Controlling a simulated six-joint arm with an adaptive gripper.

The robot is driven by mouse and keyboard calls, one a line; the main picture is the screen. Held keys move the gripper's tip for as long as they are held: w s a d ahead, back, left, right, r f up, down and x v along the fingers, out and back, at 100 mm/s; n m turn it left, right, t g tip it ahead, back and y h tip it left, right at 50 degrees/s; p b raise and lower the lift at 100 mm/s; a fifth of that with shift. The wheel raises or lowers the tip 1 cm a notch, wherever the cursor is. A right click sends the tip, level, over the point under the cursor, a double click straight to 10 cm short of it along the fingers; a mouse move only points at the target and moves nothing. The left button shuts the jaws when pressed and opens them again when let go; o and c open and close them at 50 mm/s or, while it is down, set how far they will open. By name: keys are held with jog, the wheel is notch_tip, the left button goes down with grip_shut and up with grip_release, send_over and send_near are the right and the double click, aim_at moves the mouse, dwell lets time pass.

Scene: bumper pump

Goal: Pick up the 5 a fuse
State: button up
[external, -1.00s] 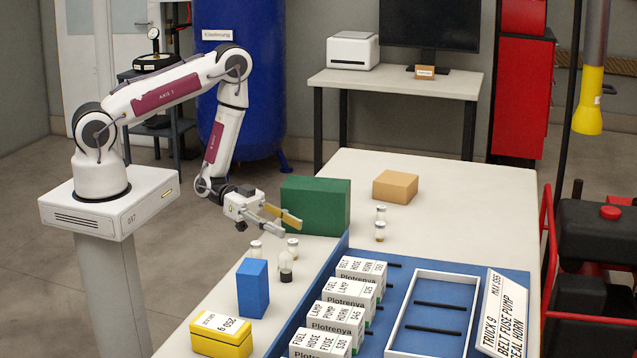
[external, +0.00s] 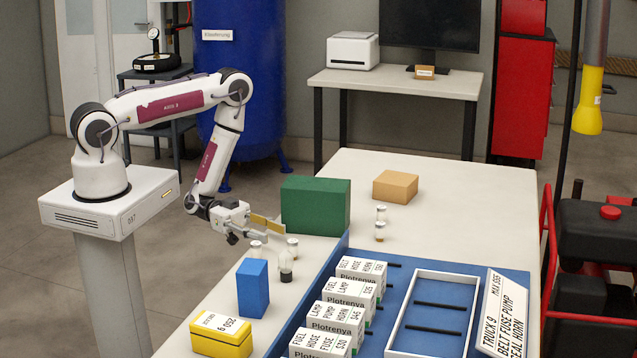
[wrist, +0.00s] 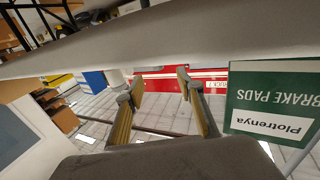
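Several small glass fuses with pale caps stand on the white bench. Near my gripper are a left fuse (external: 256,250), a right fuse (external: 292,247) and a dark-bottomed fuse (external: 285,269). A back fuse (external: 381,213) and another fuse (external: 379,233) stand farther right. Their ratings are too small to read, so I cannot tell which is 5 A. My gripper (external: 277,226) is just behind the near group, beside the green box. In the wrist view, its fingers (wrist: 160,92) are apart with nothing between them.
The green brake pads box (external: 315,206) is right of my gripper, and also in the wrist view (wrist: 270,105). A blue box (external: 253,288) and yellow box (external: 221,335) stand in front. Labelled white boxes (external: 345,316) and a white tray (external: 396,338) lie on blue.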

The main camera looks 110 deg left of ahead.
aim_at(289, 241)
jog(key=shift+x, duration=1.25)
jog(key=shift+w+d, duration=0.1)
jog(key=shift+w+d+r, duration=0.1)
jog(key=shift+w+d, duration=0.3)
jog(key=shift+w, duration=0.15)
jog(key=shift+w+d+r, duration=0.1)
jog(key=shift+w+d, duration=0.25)
jog(key=shift+w, duration=0.25)
jog(key=shift+x, duration=1.1)
jog(key=c, duration=1)
